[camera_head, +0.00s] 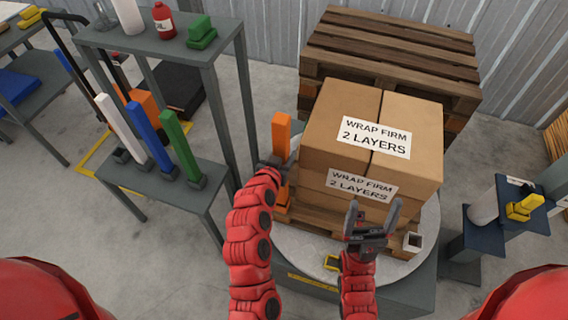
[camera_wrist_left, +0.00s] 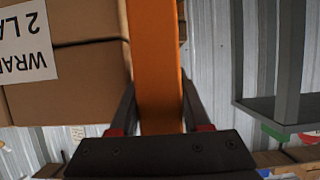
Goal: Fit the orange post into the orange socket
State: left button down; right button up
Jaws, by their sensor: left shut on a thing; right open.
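The orange post (camera_head: 281,135) stands upright at the left side of the boxes. My left gripper (camera_head: 274,163) is shut on it, and its fingers close on both sides of the post (camera_wrist_left: 157,65) in the left wrist view. Below the gripper, an orange part (camera_head: 283,207) shows at the left edge of the pallet on the round turntable; my arm partly covers it. I cannot tell whether it is the orange socket or the post's lower end, nor whether the post is seated. My right gripper (camera_head: 374,217) is open and empty in front of the boxes.
Cartons (camera_head: 330,125) labelled "WRAP FIRM 2 LAYERS" sit on a pallet on the turntable (camera_head: 310,255). White (camera_head: 112,125), blue (camera_head: 150,135) and green (camera_head: 181,145) posts stand on a grey shelf at left. A blue stand (camera_head: 477,242) is at right.

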pick_arm(q)
jog(key=shift+f, duration=2.35)
jog(key=shift+f, duration=0.15)
jog(key=c, duration=0.6)
grip_release()
jog(key=shift+c, duration=0.2)
